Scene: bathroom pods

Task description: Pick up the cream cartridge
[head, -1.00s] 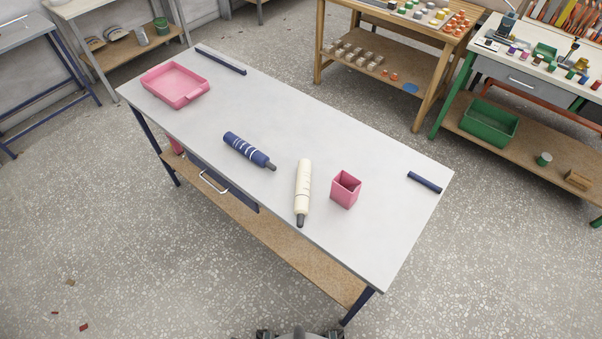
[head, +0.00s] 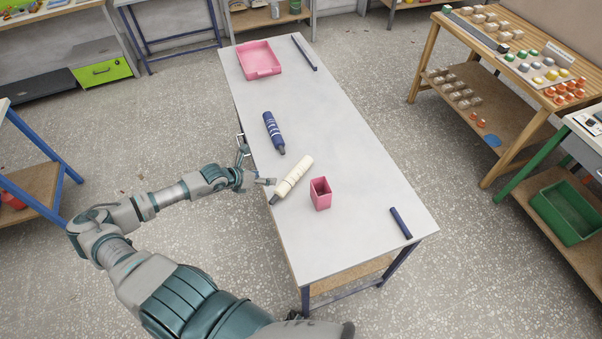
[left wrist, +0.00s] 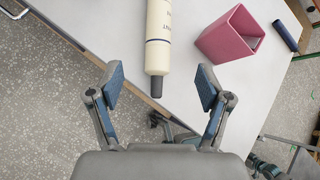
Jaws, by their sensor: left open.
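The cream cartridge (head: 294,175) lies on the grey table, its dark tip pointing toward the near left edge. My left gripper (head: 256,162) is open and empty at that edge, just left of the cartridge. In the left wrist view the cream cartridge (left wrist: 158,45) lies ahead, and its dark tip shows between the spread fingers of my left gripper (left wrist: 160,85). I cannot tell the height gap between them. My right gripper is not in view.
A pink open cup (head: 321,197) stands close right of the cartridge. A navy cartridge (head: 273,132) lies farther back. A pink tray (head: 263,76) and a dark bar (head: 304,52) are at the far end. Another dark bar (head: 400,223) lies near the right edge.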

